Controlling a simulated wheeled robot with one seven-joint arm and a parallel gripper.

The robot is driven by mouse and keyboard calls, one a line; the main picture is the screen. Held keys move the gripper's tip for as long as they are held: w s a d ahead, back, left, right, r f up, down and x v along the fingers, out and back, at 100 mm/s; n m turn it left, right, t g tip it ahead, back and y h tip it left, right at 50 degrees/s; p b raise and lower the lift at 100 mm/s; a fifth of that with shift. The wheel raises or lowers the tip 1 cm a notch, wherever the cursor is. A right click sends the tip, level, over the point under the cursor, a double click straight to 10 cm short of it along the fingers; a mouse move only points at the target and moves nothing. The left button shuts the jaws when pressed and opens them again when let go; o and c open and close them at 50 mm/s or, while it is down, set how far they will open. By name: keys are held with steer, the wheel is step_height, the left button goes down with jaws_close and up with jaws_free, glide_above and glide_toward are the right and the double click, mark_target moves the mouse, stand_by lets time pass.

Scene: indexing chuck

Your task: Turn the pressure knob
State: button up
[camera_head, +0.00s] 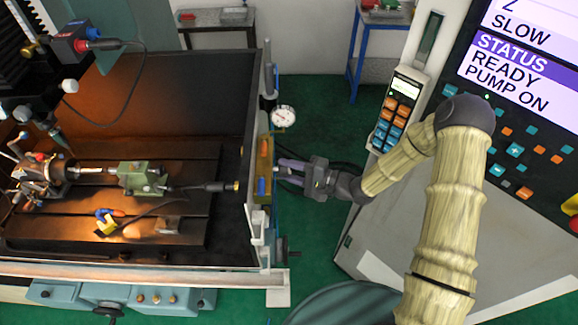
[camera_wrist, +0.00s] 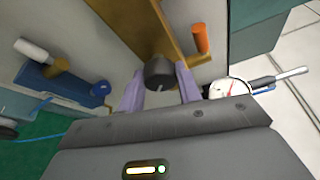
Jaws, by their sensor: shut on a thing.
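The pressure knob appears to be the dark round knob (camera_wrist: 159,72) on a brass-coloured plate (camera_wrist: 128,22) in the wrist view. My gripper (camera_wrist: 160,88) has its two pale purple fingers on either side of this knob, shut on it. In the head view my gripper (camera_head: 283,171) reaches left to the brass-coloured plate (camera_head: 264,160) on the machine's right side wall. The knob is hard to make out there, largely behind the fingers. A round white dial gauge (camera_head: 284,117) stands just above my gripper; it is partly hidden in the wrist view (camera_wrist: 228,88).
An orange handle (camera_wrist: 201,38) sits close to the right finger. A blue fitting (camera_wrist: 60,80) lies to the left. The machine tray (camera_head: 225,190) holds a green tailstock (camera_head: 137,178).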

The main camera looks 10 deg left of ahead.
stand_by(0.3)
steer(key=o, duration=1)
steer(key=s+d+b, duration=0.1)
steer(key=d+b, duration=0.1)
steer(key=d, duration=0.6)
steer(key=s+d+r+b, duration=0.1)
steer(key=d+b, duration=0.2)
steer(key=d, duration=0.6)
steer(key=shift+s+r, duration=0.2)
steer(key=shift+s, duration=0.05)
